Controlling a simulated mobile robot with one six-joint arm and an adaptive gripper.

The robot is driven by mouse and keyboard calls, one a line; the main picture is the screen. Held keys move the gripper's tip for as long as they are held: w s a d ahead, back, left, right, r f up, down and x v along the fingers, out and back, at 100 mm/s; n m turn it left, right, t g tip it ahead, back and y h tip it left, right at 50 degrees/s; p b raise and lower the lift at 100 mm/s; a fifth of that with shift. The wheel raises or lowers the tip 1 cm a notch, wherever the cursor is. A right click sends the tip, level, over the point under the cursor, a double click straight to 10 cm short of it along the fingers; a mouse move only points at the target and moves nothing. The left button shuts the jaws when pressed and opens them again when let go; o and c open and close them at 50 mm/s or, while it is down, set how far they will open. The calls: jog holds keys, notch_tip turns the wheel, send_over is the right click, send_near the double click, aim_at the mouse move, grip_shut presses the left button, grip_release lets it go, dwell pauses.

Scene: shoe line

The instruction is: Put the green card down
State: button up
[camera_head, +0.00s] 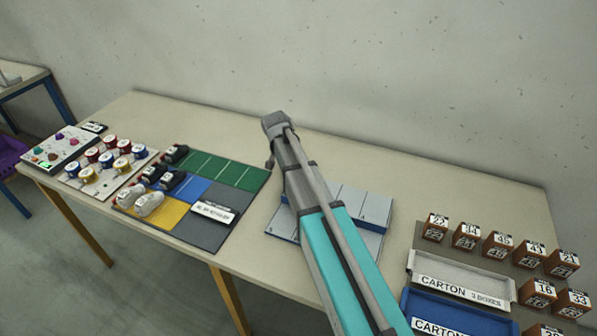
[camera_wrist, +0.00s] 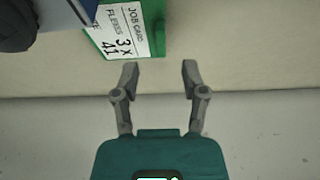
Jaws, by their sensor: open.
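The green card (camera_wrist: 158,37) shows in the wrist view at the top, just beyond my fingertips. It has a green border and a white printed face reading "JOB CARD", "FLEXES" and "3 x 41". Its upper part is cut off by the frame. My gripper (camera_wrist: 160,72) is open, with nothing between its fingers, and the card is apart from them. In the head view my gripper (camera_head: 270,152) is over the back middle of the table, and I cannot make out the green card there.
A mat with green, blue, yellow and grey fields (camera_head: 222,172) holds several shoes on the left. A pale panelled board (camera_head: 368,208) lies partly behind my arm. Cartons and a white tray (camera_head: 428,262) stand at right. The wall (camera_head: 380,80) is close behind the table (camera_head: 450,178).

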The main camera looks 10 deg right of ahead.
dwell(0.3)
jog(key=shift+b+x, duration=2.4)
jog(key=shift+x, duration=0.15)
jog(key=shift+w, duration=0.1)
grip_shut()
